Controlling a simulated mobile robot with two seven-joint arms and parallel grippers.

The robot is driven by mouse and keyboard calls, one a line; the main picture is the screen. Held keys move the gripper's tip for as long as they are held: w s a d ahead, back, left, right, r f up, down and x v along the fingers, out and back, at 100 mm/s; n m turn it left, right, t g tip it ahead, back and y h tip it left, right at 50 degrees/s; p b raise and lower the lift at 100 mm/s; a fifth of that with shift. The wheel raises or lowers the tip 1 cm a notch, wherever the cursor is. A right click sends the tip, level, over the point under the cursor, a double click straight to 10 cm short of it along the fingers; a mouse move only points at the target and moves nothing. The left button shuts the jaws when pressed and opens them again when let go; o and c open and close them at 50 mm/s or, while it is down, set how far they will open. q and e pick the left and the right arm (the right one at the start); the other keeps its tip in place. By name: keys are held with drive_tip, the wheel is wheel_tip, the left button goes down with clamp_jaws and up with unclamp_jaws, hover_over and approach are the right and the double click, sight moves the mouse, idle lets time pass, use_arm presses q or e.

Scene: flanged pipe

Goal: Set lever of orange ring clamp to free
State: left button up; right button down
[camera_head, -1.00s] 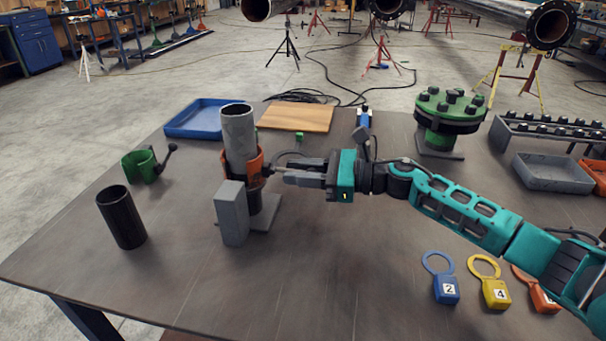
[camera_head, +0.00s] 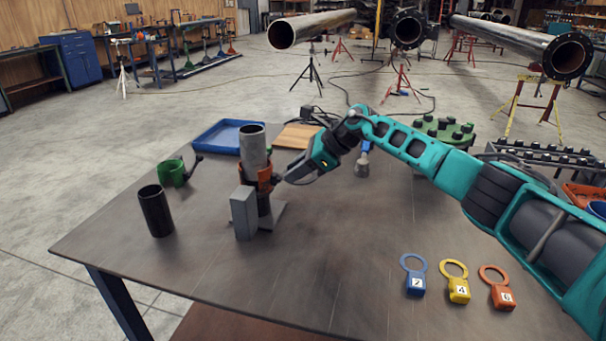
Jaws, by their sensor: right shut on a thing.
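The orange ring clamp (camera_head: 264,181) sits around an upright grey pipe (camera_head: 253,146) on a stand at the left middle of the table. Its dark lever is at the clamp's right side, mostly hidden by the fingers. My right gripper (camera_head: 284,178) comes in from the upper right, tilted down to the left, with its fingertips at the clamp's right side. It is shut on the lever; the exact grip is small and hard to see. My left gripper is not in view.
A grey block (camera_head: 243,214) stands just in front of the clamp. A black pipe (camera_head: 156,212) and a green clamp (camera_head: 172,173) stand to the left. A blue tray (camera_head: 207,145) lies behind. Blue, yellow and orange tags (camera_head: 502,296) lie front right. The front middle is clear.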

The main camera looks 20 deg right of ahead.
drive_tip(key=shift+w+a+r+g+h+p, duration=0.35)
drive_tip(key=shift+g+h, duration=0.25)
drive_tip(key=shift+h, duration=0.2)
drive_tip(key=c, duration=1)
unclamp_jaws()
drive_tip(key=v, duration=1.3)
